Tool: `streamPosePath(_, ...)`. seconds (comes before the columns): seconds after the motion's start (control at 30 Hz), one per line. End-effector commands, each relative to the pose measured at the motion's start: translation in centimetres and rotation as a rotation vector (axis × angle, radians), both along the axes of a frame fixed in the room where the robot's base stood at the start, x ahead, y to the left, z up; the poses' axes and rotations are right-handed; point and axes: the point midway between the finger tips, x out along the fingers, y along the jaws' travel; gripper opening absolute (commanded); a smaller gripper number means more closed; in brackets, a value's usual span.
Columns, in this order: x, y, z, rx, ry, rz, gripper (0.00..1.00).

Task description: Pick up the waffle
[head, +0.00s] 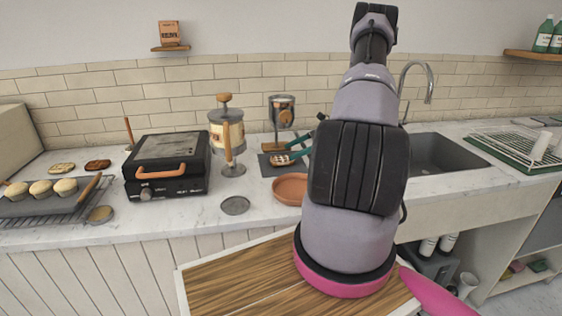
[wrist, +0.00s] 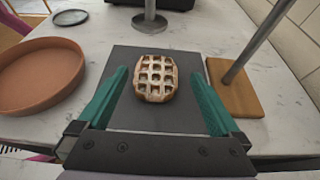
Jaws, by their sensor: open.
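The waffle (wrist: 155,79) is golden brown with a grid of pockets. It lies on a dark grey slab (wrist: 125,61) on the counter. In the head view the waffle (head: 281,160) shows beside my gripper, partly hidden. My gripper (wrist: 162,95) is open, with one teal finger on each side of the waffle and a gap on both sides. In the head view my gripper (head: 296,150) is small and partly hidden by my arm.
A terracotta dish (wrist: 45,72) stands left of the slab in the wrist view. A wooden base with a metal post (wrist: 236,88) stands close on the right. A black waffle iron (head: 168,166) and a tray of muffins (head: 45,203) are farther left on the counter.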

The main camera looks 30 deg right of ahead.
Motion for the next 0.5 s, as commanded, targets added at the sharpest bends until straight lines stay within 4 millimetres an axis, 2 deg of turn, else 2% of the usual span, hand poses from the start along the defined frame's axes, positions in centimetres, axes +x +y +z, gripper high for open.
streamPosePath(0.1,0.4,1.4,-0.6,0.0,0.0,0.001,1.0)
streamPosePath(0.27,0.6,2.3,-1.0,0.0,0.0,0.0,1.0)
streamPosePath(0.5,1.1,5.6,-2.4,0.002,0.002,0.002,1.0)
